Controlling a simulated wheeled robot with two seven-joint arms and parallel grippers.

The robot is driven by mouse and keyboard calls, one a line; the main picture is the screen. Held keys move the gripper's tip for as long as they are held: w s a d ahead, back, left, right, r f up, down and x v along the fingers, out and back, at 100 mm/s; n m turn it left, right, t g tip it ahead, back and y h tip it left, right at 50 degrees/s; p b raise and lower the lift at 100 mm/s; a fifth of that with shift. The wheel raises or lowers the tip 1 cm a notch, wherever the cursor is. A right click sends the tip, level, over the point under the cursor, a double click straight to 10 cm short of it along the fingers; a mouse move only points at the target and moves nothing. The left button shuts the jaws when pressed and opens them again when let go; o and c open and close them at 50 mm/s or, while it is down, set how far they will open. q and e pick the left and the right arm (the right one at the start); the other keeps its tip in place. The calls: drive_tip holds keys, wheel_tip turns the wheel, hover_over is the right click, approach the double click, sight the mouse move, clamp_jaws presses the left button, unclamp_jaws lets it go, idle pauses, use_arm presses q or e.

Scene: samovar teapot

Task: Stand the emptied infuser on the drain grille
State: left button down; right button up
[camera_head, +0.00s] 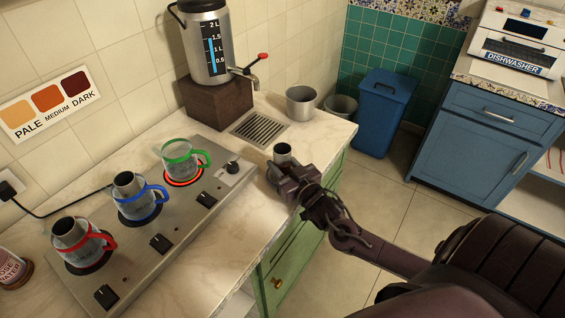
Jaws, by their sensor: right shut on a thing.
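My right gripper (284,174) is at the counter's front edge, shut on a small grey metal infuser (283,150). Only the infuser's upper part shows above the jaws; its lower part is hidden, so I cannot tell whether it touches the counter. The dark slotted drain grille (259,130) lies in the counter below the samovar tap, behind and to the left of the held infuser. Nothing stands on the grille. My left gripper is not in view.
The samovar (208,45) stands on a brown block (215,100). A metal pot (301,104) stands right of the grille. Glass jugs with green (180,158), blue (137,205) and red (82,252) handles stand on the hob; the green one's ring glows red.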

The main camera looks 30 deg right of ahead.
drive_tip(key=shift+f, duration=0.1)
drive_tip(key=o, duration=0.5)
drive_tip(key=shift+f, duration=0.1)
drive_tip(key=o, duration=0.5)
